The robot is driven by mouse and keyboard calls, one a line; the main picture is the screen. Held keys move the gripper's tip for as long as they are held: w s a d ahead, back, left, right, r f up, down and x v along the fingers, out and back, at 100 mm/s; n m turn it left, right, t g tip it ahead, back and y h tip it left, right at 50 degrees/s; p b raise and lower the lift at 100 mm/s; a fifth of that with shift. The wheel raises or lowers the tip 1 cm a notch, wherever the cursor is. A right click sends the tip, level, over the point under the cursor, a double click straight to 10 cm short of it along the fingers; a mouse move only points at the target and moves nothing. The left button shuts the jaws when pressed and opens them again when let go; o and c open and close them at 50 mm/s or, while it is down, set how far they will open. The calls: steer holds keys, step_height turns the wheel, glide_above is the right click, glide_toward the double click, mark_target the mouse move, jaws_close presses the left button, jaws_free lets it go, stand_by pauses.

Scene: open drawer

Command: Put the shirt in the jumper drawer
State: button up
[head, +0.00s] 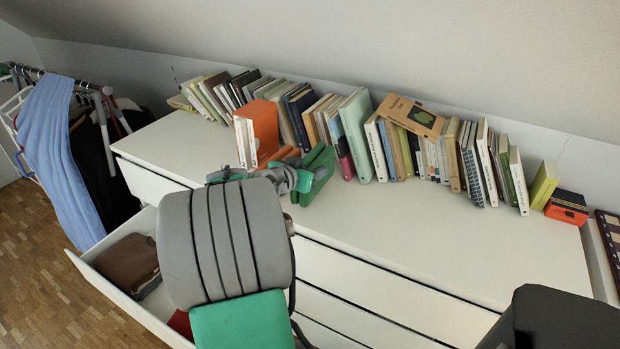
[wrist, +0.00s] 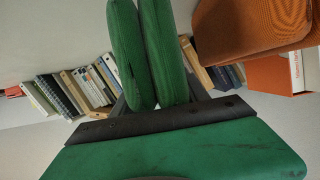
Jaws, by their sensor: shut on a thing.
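My gripper (head: 322,170) has green fingers and is over the white dresser top, in front of the books. In the wrist view its fingers (wrist: 150,50) are close together. An orange-brown folded cloth, which I take for the shirt (wrist: 250,25), is right beside them. A small orange part of the shirt (head: 284,154) shows in the head view, mostly hidden by my arm. The part held between the fingers cannot be made out. The open drawer (head: 92,268) is at the lower left, with a brown folded garment (head: 130,262) and something red (head: 181,322) inside. My arm hides its right part.
A clothes rack with a blue garment (head: 60,150) stands at the left. The dresser top (head: 420,235) is clear at the right front. A dark chair-like object (head: 560,318) is at the lower right.

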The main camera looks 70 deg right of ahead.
steer(key=shift+f, duration=1.45)
steer(key=shift+f, duration=0.1)
steer(key=o, duration=1)
steer(key=shift+f+b, duration=0.1)
steer(key=shift+b, duration=0.2)
steer(key=o, duration=0.5)
steer(key=shift+a, duration=0.1)
